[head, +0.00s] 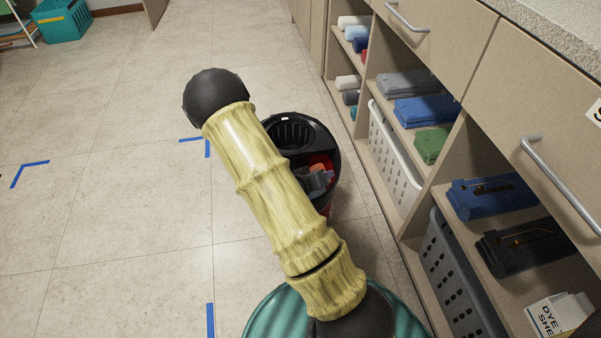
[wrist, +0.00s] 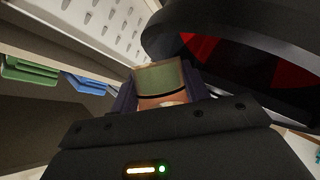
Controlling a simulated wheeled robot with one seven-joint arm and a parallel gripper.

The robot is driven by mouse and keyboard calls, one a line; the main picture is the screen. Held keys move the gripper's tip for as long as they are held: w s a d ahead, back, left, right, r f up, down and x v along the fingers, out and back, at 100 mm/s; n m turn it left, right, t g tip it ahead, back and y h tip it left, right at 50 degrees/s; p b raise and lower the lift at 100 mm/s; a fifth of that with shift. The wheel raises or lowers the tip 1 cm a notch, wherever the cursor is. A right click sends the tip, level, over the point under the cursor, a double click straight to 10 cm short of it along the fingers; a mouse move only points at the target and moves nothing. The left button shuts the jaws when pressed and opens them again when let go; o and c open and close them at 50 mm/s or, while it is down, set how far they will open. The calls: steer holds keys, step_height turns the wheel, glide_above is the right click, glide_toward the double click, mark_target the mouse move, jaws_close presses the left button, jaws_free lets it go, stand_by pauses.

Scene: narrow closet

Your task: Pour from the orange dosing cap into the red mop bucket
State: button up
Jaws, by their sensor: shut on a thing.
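The red mop bucket (head: 321,131) stands on the floor beside the cabinet, partly hidden by my arm in the head view. It has a black top with a slotted wringer, and its red inside shows. In the wrist view its dark rim and red inside (wrist: 265,62) fill the upper right. My gripper (head: 322,178) is over the bucket's open part in the head view. In the wrist view my gripper (wrist: 160,90) is shut on the orange dosing cap (wrist: 154,102), beside the rim. A greenish-tan face shows at the cap's far end. Its contents cannot be made out.
A teal crate (head: 62,22) is far left. The tiled floor left of the bucket is clear, with blue tape marks (head: 30,168).

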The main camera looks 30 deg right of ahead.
steer(key=shift+w+f+n+g+p, duration=0.1)
steer(key=shift+f+n+g+p, duration=0.1)
steer(key=shift+n+g+p, duration=0.1)
steer(key=shift+r, duration=0.1)
stand_by(0.5)
steer(key=shift+w+p, duration=0.15)
steer(key=shift+p, duration=0.25)
steer(key=shift+s+d+r+g+h, duration=0.1)
steer(key=shift+s+d+g+h, duration=0.1)
steer(key=shift+s+g+h, duration=0.1)
steer(key=shift+w+a+n, duration=0.25)
steer(key=shift+a+n, duration=0.05)
steer(key=shift+a, duration=0.05)
steer(key=shift+s+p, duration=0.1)
steer(key=shift+p, duration=0.2)
steer(key=shift+d+r, duration=0.15)
steer(key=shift+d, duration=0.1)
steer(key=shift+a+n+p, duration=0.15)
steer(key=shift+n+p, duration=0.15)
steer(key=shift+p, duration=0.05)
